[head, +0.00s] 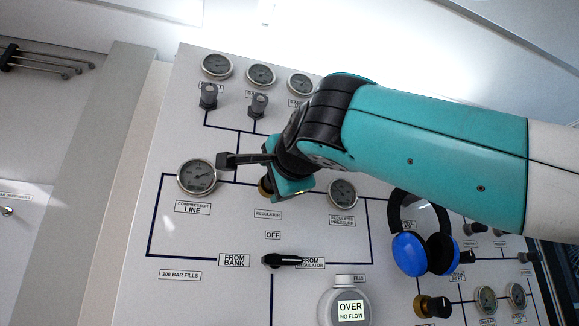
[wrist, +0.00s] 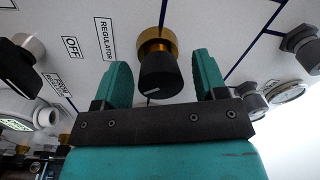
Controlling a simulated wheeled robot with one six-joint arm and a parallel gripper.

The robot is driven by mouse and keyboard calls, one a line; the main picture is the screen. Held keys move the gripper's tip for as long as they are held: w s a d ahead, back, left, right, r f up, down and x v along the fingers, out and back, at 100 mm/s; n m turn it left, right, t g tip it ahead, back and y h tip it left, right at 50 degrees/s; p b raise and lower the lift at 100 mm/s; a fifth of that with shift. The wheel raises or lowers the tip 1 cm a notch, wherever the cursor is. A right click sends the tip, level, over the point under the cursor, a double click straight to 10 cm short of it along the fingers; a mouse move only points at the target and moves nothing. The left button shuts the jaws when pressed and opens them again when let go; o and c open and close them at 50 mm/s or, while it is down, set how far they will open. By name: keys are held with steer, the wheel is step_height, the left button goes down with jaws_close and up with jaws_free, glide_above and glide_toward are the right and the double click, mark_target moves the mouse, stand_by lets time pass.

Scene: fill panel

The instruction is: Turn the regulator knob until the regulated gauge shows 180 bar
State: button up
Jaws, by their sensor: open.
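My gripper (wrist: 161,68) is open, one teal finger on each side of the knob with a visible gap to both. In the head view my gripper (head: 282,190) covers most of the knob, and only a bit of its gold collar (head: 265,188) shows. The regulated pressure gauge (head: 342,193) is right of my gripper. Its dial is too small to read.
The compressor line gauge (head: 197,177) is to the left. A black selector lever (head: 281,261) sits below. Blue headphones (head: 423,246) hang at right, below my arm. A round display (head: 350,308) reads OVER NO FLOW. Small valves (head: 208,97) line the top.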

steer(key=b+v, duration=0.4)
steer(key=v, duration=1.3)
steer(key=shift+b, duration=0.3)
stand_by(1.3)
steer(key=shift+w+a+r+n+g+y+p, duration=0.15)
steer(key=shift+w+a+n+p, duration=0.85)
steer(key=shift+w+n, duration=1.5)
steer(key=shift+w+a+r+n+g+y+p, duration=0.15)
steer(key=shift+w+a+n+p, duration=0.55)
steer(key=shift+w+n+p, duration=1.65)
steer(key=shift+w+a+r+n+g+y+p, duration=0.15)
steer(key=shift+w+a+n, duration=1.1)
steer(key=shift+w, duration=2.35)
steer(key=shift+d+n, duration=0.3)
steer(key=shift+d, duration=0.1)
steer(key=shift+c, duration=0.3)
